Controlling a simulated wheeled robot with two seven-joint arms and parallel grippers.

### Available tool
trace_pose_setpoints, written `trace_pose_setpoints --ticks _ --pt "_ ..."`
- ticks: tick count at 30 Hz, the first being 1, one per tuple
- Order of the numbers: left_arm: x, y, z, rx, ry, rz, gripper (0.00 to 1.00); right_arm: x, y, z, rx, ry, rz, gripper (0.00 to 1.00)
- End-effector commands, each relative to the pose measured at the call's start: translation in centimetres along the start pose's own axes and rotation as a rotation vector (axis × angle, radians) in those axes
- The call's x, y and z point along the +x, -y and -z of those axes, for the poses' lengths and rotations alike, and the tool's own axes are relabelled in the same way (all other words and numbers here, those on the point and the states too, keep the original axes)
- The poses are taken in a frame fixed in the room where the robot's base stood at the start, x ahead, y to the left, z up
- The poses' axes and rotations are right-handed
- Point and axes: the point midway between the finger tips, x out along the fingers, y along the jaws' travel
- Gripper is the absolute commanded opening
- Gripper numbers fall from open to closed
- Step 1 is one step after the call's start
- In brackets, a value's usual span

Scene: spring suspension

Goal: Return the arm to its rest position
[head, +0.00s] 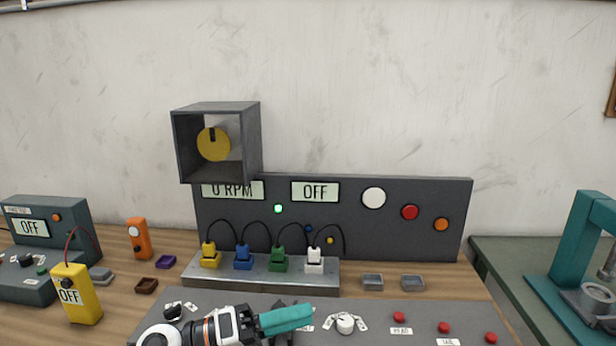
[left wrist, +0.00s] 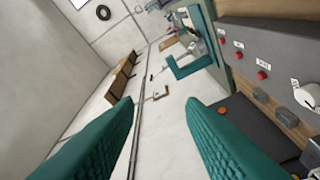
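My left arm comes in at the bottom of the head view, over the front control panel (head: 250,302). Its left gripper (head: 311,316) points to the right, with teal fingers that overlap from this angle. In the left wrist view the two textured teal fingers (left wrist: 160,101) stand well apart with nothing between them. The gripper is open and empty. The left wrist view is tilted, with floor and wall beyond the fingers. My right gripper is in neither view.
Behind the arm stand a metal block (head: 262,281) with several coloured plugs and a dark panel (head: 350,222) reading OFF. A yellow meter (head: 78,295) stands at left, a teal press (head: 583,250) at right.

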Motion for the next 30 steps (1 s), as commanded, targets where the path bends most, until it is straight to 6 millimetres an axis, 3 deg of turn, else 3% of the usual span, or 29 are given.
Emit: trace_pose_setpoints --ticks 2,5,8,11,14,16,19,24,30 --pt "-0.4 -1.0 1.2 -0.164 -0.214 -0.100 0.36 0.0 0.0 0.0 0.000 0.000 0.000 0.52" --pt "-2.6 -0.7 3.3 -0.386 -0.499 -0.176 0.36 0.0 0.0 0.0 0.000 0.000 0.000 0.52" --pt "-6.2 1.6 4.3 -0.626 -0.783 -0.201 0.36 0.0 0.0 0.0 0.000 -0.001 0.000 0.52" --pt "-10.6 5.3 3.4 -0.878 -1.061 -0.172 0.36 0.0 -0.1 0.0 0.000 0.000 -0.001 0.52" --pt "-15.1 9.5 0.2 -1.137 -1.326 -0.091 0.36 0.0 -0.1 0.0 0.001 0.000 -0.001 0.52" --pt "-18.1 12.0 -3.4 -1.316 -1.495 -0.006 0.36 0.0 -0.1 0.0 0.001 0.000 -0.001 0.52" --pt "-21.1 14.3 -8.9 -1.525 -1.679 0.129 0.36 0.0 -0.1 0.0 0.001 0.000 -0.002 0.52" --pt "-24.1 15.4 -16.6 -1.769 -1.866 0.338 0.36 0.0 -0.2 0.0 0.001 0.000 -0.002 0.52" --pt "-26.0 14.6 -23.7 -1.968 -1.995 0.559 0.36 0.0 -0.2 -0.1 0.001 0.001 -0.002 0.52"
